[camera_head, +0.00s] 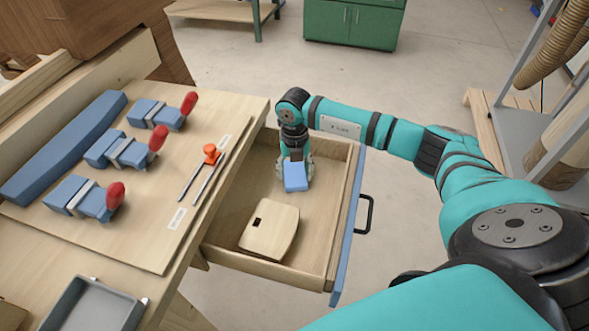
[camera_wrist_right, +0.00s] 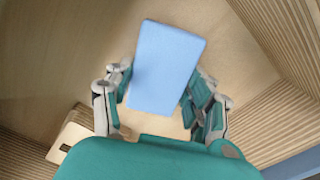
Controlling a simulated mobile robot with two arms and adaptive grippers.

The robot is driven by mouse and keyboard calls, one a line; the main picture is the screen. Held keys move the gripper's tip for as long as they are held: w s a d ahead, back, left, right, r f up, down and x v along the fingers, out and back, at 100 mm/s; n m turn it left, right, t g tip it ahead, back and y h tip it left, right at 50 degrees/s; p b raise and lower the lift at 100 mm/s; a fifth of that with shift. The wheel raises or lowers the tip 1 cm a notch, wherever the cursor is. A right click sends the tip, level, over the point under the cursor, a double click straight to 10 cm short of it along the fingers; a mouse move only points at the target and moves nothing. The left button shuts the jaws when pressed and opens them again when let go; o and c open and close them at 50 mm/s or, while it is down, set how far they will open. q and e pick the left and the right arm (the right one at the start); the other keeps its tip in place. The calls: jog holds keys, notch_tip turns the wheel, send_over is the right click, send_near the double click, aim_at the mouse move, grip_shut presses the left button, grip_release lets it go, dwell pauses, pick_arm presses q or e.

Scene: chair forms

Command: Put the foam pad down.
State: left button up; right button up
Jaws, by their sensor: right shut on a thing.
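The foam pad (camera_head: 296,177) is a light blue block. My right gripper (camera_head: 295,168) is shut on it, inside the open drawer (camera_head: 328,243) near its far end. In the right wrist view the pad (camera_wrist_right: 166,68) sits between the two fingers of my right gripper (camera_wrist_right: 160,92), slightly tilted, with the drawer's wooden floor behind it. I cannot tell whether the pad touches the drawer floor. My left gripper is not in view.
A pale wooden plate (camera_head: 270,229) with a dark slot lies in the drawer's near part. The bench to the left holds several blue blocks with red-handled clamps (camera_head: 110,195), an orange-handled tool (camera_head: 211,154) and a grey tray (camera_head: 95,306). The drawer's middle floor is free.

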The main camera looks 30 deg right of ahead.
aim_at(294, 173)
jog(key=shift+f, duration=0.2)
jog(key=o, duration=0.8)
jog(key=shift+r, duration=0.1)
jog(key=shift+r, duration=0.1)
notch_tip(294, 173, up, 12)
jog(key=shift+r+b, duration=0.1)
jog(key=shift+b, duration=1.05)
